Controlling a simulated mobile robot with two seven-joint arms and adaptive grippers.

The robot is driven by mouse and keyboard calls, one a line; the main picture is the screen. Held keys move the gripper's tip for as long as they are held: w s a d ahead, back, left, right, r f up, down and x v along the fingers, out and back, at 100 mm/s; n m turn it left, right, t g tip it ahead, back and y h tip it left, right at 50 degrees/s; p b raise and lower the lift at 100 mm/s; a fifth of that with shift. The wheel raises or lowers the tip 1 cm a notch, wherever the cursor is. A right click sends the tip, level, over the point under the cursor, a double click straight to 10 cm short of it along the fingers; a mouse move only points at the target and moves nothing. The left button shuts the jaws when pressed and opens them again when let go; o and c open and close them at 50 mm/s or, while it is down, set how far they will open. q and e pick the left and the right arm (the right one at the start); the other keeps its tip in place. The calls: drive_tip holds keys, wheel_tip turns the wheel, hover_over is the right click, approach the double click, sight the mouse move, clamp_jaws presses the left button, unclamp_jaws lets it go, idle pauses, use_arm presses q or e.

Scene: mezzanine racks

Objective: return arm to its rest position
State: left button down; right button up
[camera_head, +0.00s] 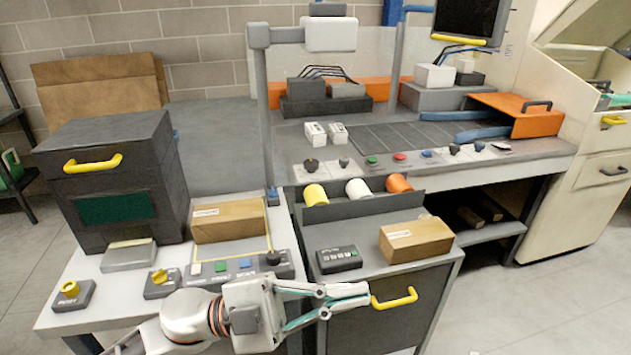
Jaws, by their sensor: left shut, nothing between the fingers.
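My left arm comes in at the bottom of the head view. Its left gripper (358,295) points to the right, with the fingertips together and nothing between them. The gripper is in front of the grey drawer cabinet (340,325), with its fingertips near the yellow drawer handle (396,298) in the picture. I cannot tell whether they touch it. My right gripper does not show.
A cardboard box (416,239) and a dark keypad (338,258) lie on the cabinet top. Another box (228,220), a button panel (234,267) and a dark drawer unit (118,185) stand at left. Open floor (530,300) is at right.

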use_arm(q)
drive_tip(key=w+a+f+n+t+y, duration=0.5)
drive_tip(key=w+a+f+n+t, duration=0.1)
drive_tip(key=f+n+t, duration=0.25)
drive_tip(key=w+a+f+n+t+y, duration=0.5)
drive_tip(key=a+f+n+t, duration=0.15)
drive_tip(key=n+t, duration=0.3)
drive_tip(key=s+a+f+n+g+y, duration=0.2)
drive_tip(key=s+a+f+y, duration=0.1)
drive_tip(key=f, duration=0.6)
drive_tip(key=s+a+f+n+g+y, duration=0.2)
drive_tip(key=s+a+f, duration=0.3)
drive_tip(key=f, duration=0.4)
drive_tip(key=s+a+f+n+g+y, duration=0.2)
drive_tip(key=s+a+f+y, duration=0.1)
drive_tip(key=f, duration=0.6)
drive_tip(key=shift+s+a+f+y, duration=0.2)
drive_tip(key=shift+s+a+y, duration=0.3)
drive_tip(key=shift+s, duration=0.7)
drive_tip(key=shift+a, duration=0.1)
